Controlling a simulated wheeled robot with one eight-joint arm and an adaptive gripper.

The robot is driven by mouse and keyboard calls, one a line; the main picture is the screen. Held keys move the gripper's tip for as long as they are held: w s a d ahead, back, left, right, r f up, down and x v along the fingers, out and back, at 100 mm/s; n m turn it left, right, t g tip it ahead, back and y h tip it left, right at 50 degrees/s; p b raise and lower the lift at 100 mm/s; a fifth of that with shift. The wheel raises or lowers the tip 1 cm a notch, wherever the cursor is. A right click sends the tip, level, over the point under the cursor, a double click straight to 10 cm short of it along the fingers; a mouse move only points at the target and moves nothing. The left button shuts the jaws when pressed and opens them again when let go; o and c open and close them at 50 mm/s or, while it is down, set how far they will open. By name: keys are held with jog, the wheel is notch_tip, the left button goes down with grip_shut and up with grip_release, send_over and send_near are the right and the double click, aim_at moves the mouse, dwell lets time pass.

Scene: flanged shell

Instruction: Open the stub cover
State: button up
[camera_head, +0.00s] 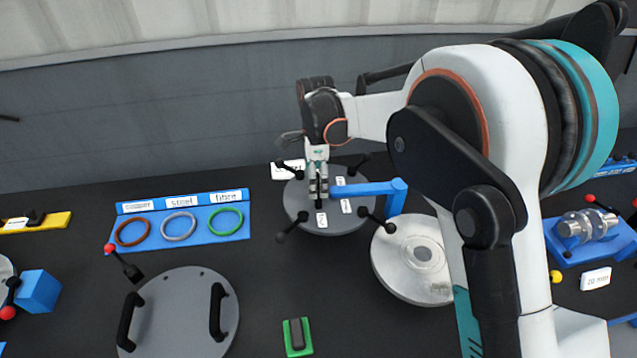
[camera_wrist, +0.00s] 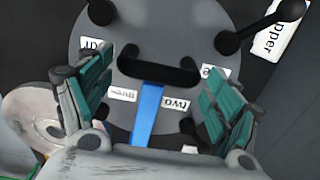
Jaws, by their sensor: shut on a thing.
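The stub cover is a round grey disc (camera_head: 335,222) with several white number labels and black knobs around its edge. A blue arm (camera_head: 365,189) runs from it to a blue post at its right. The cover also shows in the wrist view (camera_wrist: 185,25), with a black bar handle (camera_wrist: 158,70) across it. My gripper (camera_head: 318,192) points down over the cover and is shut on the handle, one finger toward each end. A pale metal flange (camera_head: 395,262) with a central hole lies beside the cover, partly hidden by my arm. It also shows in the wrist view (camera_wrist: 30,105).
A blue tray (camera_head: 180,238) with three rings stands at the left. A grey plate with two black handles (camera_head: 180,310) and a green holder (camera_head: 297,337) are nearer. A blue fixture (camera_head: 585,240) stands at the right. A wall is behind.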

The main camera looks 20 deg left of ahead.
jog(key=shift+w, duration=0.25)
jog(key=o, duration=1.4)
jog(key=shift+o, duration=0.2)
notch_tip(320, 180, up, 12)
